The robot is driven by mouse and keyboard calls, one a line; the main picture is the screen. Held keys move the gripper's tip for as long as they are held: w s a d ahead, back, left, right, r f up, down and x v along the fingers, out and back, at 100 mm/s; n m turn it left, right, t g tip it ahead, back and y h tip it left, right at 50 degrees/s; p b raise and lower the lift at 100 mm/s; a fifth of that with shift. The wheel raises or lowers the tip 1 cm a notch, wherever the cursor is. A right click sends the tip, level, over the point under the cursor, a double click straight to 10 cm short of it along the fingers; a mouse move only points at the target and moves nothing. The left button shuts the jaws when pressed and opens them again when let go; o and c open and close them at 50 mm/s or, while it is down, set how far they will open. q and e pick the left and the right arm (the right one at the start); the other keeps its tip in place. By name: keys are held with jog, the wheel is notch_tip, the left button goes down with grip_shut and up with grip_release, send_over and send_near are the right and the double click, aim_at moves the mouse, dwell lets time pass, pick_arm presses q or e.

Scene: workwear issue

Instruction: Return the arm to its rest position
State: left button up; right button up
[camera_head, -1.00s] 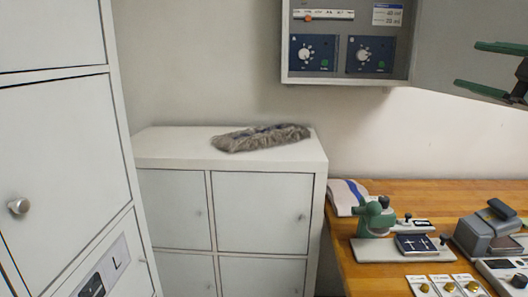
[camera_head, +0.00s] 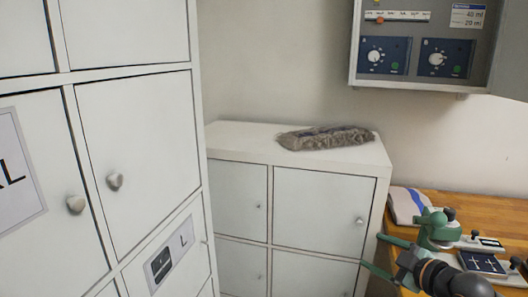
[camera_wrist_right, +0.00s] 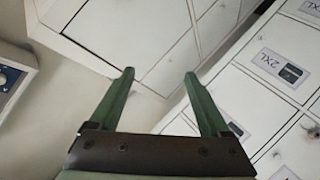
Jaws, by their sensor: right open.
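My right gripper (camera_head: 378,254) comes in at the lower right of the head view, with its two green fingers spread apart and nothing between them. It is in front of the low white cabinet's right side and the workbench's left end. In the right wrist view the same gripper (camera_wrist_right: 160,80) is open and empty, and white cabinet fronts show beyond its fingers. My left gripper is not in view.
A tall white locker (camera_head: 135,130) with round knobs fills the left. A low white cabinet (camera_head: 240,140) carries a grey-brown fluffy item (camera_head: 325,138). A wooden workbench (camera_head: 490,207) holds a green device (camera_head: 436,228) and a folded cloth (camera_head: 407,204). An open wall box (camera_head: 420,82) hangs above.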

jog(key=s+a+f+m+g+h, duration=0.1)
jog(key=s+a+f+m, duration=0.35)
jog(key=s+f, duration=0.6)
jog(key=s+a+f+m+g, duration=0.1)
jog(key=s+a+f+m, duration=0.2)
jog(key=s+a+f, duration=0.75)
jog(key=s+d+f+m+g+h, duration=0.1)
jog(key=s+d+f+m+h, duration=0.1)
jog(key=s+f, duration=0.7)
jog(key=shift+s+d+m+g, duration=0.15)
jog(key=shift+d+m+g, duration=0.35)
jog(key=shift+d, duration=0.3)
